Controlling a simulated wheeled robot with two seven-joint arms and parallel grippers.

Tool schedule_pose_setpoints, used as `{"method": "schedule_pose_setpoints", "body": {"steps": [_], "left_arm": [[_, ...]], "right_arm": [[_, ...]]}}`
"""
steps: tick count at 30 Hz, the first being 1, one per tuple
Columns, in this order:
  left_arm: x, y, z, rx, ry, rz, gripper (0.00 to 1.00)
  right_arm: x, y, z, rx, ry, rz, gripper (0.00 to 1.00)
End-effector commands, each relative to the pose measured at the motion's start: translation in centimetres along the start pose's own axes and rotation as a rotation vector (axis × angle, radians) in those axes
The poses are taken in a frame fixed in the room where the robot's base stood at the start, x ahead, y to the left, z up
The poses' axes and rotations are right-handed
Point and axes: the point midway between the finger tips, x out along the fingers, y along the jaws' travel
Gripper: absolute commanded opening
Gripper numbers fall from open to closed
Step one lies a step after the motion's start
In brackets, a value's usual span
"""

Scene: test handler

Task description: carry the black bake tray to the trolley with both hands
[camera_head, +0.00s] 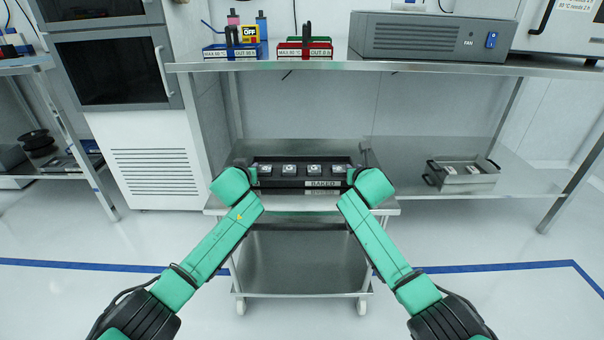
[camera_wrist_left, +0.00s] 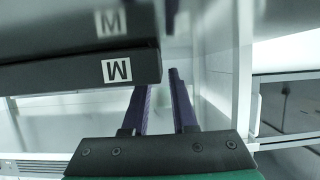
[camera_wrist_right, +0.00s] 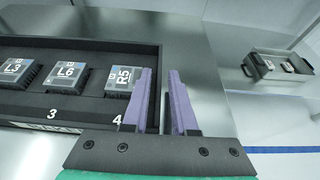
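The black bake tray (camera_head: 302,184), labelled BAKED, holds several square chip-like modules in a row. It is over the shiny top of the steel trolley (camera_head: 304,255); its label is mirrored just below it. I cannot tell whether a small gap remains underneath. My left gripper (camera_wrist_left: 162,82) is at the tray's left end, its fingers a little apart and their tips partly hidden by the tray. My right gripper (camera_wrist_right: 160,80) is at the right end, one finger overlapping the tray (camera_wrist_right: 80,118) and one outside. Whether either grips a handle is hidden.
A steel bench shelf (camera_head: 400,66) crosses above the tray, bearing a grey FAN unit (camera_head: 430,38) and the blue (camera_head: 232,50) and red (camera_head: 303,49) racks. A small metal tray (camera_head: 462,176) lies on the lower shelf at right. An oven (camera_head: 112,70) stands at left. Blue-lined floor lies in front.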

Motion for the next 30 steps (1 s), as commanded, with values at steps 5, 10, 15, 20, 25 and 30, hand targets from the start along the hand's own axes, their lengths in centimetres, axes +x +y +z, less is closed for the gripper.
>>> {"method": "schedule_pose_setpoints", "body": {"steps": [5, 10, 15, 20, 25, 30], "left_arm": [[0.0, 0.0, 0.4, 0.001, -0.010, -0.001, 0.37], [-0.2, 0.0, -0.1, 0.001, -0.011, -0.001, 0.37], [-1.3, 0.0, -2.9, 0.001, -0.008, 0.000, 0.37], [-2.9, 0.0, -6.9, 0.000, -0.007, 0.000, 0.37], [-4.5, 0.0, -10.8, 0.000, -0.007, 0.000, 0.37], [-6.1, 0.0, -14.8, 0.000, -0.007, 0.000, 0.37]], "right_arm": [[-0.1, 0.0, 0.2, 0.000, -0.001, 0.001, 0.37], [-0.3, 0.1, 0.8, 0.000, -0.002, 0.001, 0.37], [-1.4, 0.1, 3.5, 0.000, -0.002, 0.002, 0.37], [-3.0, 0.1, 7.3, 0.000, -0.002, 0.001, 0.37], [-4.7, 0.0, 11.2, 0.000, -0.001, 0.001, 0.37], [-6.3, 0.0, 15.1, 0.000, -0.001, 0.001, 0.37]]}}
